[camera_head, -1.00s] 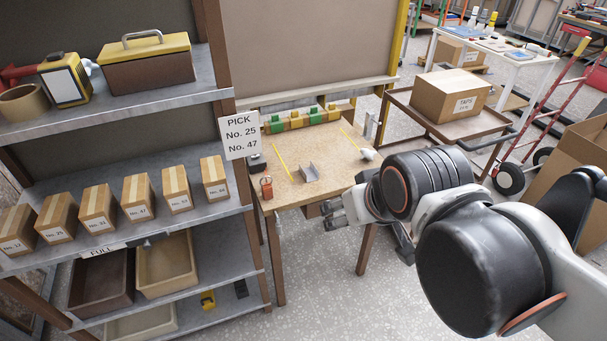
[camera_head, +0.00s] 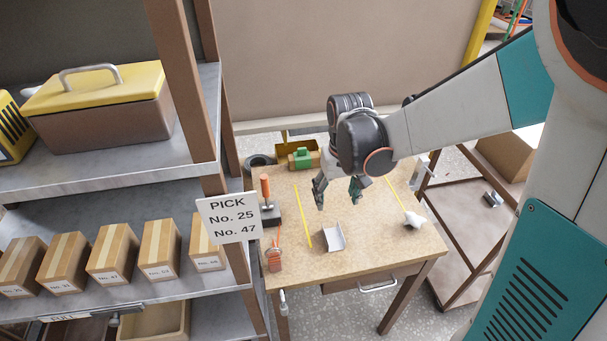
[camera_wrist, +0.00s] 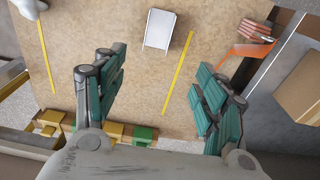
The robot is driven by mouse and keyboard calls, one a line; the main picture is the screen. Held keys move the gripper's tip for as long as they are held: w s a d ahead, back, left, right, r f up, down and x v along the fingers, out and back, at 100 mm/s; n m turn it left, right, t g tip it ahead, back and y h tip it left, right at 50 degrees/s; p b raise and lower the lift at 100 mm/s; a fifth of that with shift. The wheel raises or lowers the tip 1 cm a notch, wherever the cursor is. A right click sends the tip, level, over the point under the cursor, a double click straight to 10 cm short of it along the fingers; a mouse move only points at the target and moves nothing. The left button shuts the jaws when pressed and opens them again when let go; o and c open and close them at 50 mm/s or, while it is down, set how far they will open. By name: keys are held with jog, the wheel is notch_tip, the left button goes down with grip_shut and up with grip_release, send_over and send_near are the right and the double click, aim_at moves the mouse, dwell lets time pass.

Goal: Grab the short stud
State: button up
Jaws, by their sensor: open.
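The short stud (camera_head: 333,238), a short pale grey metal channel with raised sides, lies on the wooden worktable (camera_head: 375,250) between two yellow lines. It also shows at the top middle of the wrist view (camera_wrist: 159,29). My gripper (camera_head: 338,196) hangs above the table, behind the stud in the head view. Its teal-padded fingers are spread apart and empty. In the wrist view the stud lies beyond the fingertips (camera_wrist: 160,62), apart from them.
An orange-handled tool (camera_head: 266,200) and an orange-and-grey item (camera_head: 274,259) stand at the table's left edge. A white object (camera_head: 413,220) lies at the right. Green and yellow blocks (camera_head: 303,158) line the back. A shelf with cartons (camera_head: 112,252) and a sign (camera_head: 229,218) flanks the left.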

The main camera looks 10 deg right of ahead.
notch_tip(320, 180, down, 3)
jog(key=w, duration=0.1)
jog(key=b, duration=0.3)
send_over(333, 239)
jog(key=shift+g, duration=0.4)
jog(key=f, duration=0.8)
jog(key=shift+w+a+f, duration=0.3)
jog(key=shift+w+f, duration=0.05)
jog(key=shift+f, duration=0.05)
jog(key=f+b, duration=0.1)
jog(key=f, duration=0.2)
jog(key=f+b, duration=0.1)
jog(key=f, duration=0.1)
jog(key=shift+s+d+f+b, duration=0.1)
jog(key=shift+s+d+b, duration=0.15)
jog(key=shift+b, duration=0.1)
jog(key=c, duration=1.2)
